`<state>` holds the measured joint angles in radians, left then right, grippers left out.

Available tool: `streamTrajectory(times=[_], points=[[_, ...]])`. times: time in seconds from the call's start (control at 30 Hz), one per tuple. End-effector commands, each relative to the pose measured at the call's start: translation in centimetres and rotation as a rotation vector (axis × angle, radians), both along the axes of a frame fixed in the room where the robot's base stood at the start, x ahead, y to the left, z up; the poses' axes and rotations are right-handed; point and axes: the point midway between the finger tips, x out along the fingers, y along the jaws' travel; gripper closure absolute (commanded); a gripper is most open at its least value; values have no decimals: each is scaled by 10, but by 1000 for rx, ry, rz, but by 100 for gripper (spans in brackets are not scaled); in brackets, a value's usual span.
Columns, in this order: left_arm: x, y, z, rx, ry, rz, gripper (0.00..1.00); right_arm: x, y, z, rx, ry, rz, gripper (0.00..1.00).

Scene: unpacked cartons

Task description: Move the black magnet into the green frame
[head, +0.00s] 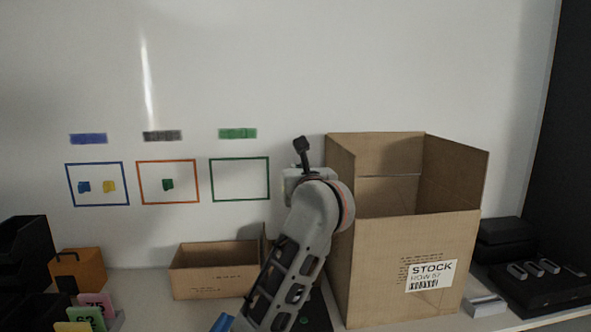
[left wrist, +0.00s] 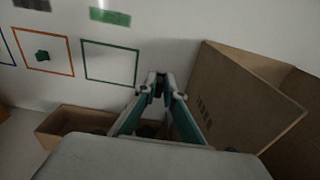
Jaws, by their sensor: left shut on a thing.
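The green frame (head: 240,179) is an empty green outline on the white wall, under a green smear. It also shows in the left wrist view (left wrist: 110,63), left of my fingertips. My left gripper (left wrist: 161,88) is shut on a small dark thing, which looks like the black magnet (left wrist: 158,83), mostly hidden by the fingers. The gripper points at the wall, to the right of the green frame and below its middle. In the head view my left arm (head: 312,225) hides the fingers. I cannot tell whether the magnet touches the wall. My right gripper is out of view.
The blue frame (head: 68,184) holds a blue and a yellow magnet; the orange frame (head: 198,180) holds a green magnet. A tall open carton (head: 390,265) stands close right of my left arm. A low open carton (head: 212,282) stands below the green frame. Dark bins are far left.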

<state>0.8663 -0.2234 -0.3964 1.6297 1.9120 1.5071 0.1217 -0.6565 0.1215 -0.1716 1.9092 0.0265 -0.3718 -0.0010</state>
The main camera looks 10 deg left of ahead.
Motion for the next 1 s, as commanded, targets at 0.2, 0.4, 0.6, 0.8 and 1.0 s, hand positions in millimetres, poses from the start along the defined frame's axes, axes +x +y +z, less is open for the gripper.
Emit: streamTrajectory(times=[0.2, 0.4, 0.6, 0.8, 1.0], points=[[-8, 30, -55, 2, 8, 17, 100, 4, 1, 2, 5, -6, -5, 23], [-41, 73, -140, 4, 9, 16, 100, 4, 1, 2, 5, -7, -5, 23], [-92, 102, -207, 6, 7, -23, 100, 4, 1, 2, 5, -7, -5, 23], [-155, 113, -257, 5, 7, -104, 100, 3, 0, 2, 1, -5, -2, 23], [-221, 110, -289, 2, 7, -215, 100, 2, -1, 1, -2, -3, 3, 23]])
